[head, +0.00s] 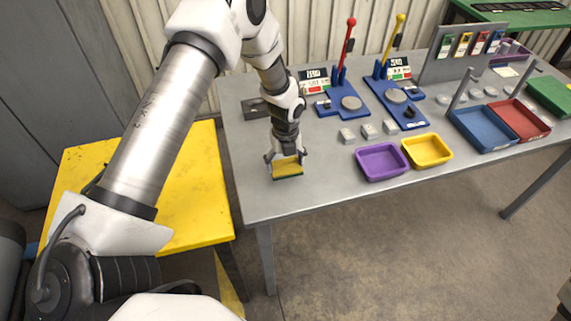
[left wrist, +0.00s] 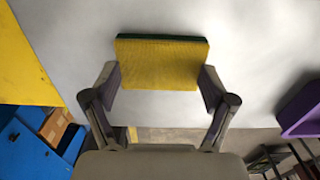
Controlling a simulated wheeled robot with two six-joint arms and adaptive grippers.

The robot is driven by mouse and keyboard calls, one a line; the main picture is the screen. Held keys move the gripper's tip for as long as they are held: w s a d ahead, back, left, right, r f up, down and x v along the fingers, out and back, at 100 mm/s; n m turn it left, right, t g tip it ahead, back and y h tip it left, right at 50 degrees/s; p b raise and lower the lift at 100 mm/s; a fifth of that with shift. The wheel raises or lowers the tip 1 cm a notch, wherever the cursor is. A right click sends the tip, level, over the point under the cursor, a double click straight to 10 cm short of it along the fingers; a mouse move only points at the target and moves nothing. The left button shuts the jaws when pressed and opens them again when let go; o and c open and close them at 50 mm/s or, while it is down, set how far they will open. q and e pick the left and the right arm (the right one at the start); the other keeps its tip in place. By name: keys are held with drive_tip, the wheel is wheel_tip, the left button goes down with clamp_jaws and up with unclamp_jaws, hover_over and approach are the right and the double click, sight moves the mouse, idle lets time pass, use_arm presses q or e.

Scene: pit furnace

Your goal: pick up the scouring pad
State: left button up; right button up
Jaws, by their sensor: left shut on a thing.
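The scouring pad (head: 287,169) is a yellow block with a dark green layer, near the front left of the grey table (head: 330,182). My left gripper (head: 286,159) points down at it, with a finger at each end of the pad. In the left wrist view the pad (left wrist: 162,63) lies between the two fingertips of the left gripper (left wrist: 160,84), which are shut on its ends. I cannot tell whether the pad touches the table or is just above it. My right gripper is not in view.
A purple tray (head: 382,175) and a yellow tray (head: 427,163) stand to the right of the pad. Blue lever presses (head: 345,105) stand behind. Blue (head: 482,141) and red (head: 535,134) trays are farther right. A yellow table (head: 190,215) is at left.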

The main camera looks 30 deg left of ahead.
use_arm(q)
drive_tip(key=shift+r, duration=0.15)
drive_tip(key=c, duration=0.5)
wheel_tip(320, 180, up, 2)
drive_tip(key=shift+w+r+b, duration=0.1)
drive_tip(key=shift+b, duration=0.6)
clamp_jaws()
drive_tip(key=s+d+r+b, duration=0.1)
drive_tip(key=s+d+b, duration=0.3)
drive_tip(key=s+d, duration=0.6)
drive_tip(key=shift+s+d+r, duration=0.2)
drive_tip(key=shift+d+r, duration=0.2)
drive_tip(key=shift+d, duration=0.65)
drive_tip(key=shift+c, duration=1.2)
unclamp_jaws()
drive_tip(key=o, duration=1.4)
drive_tip(key=shift+o, duration=0.2)
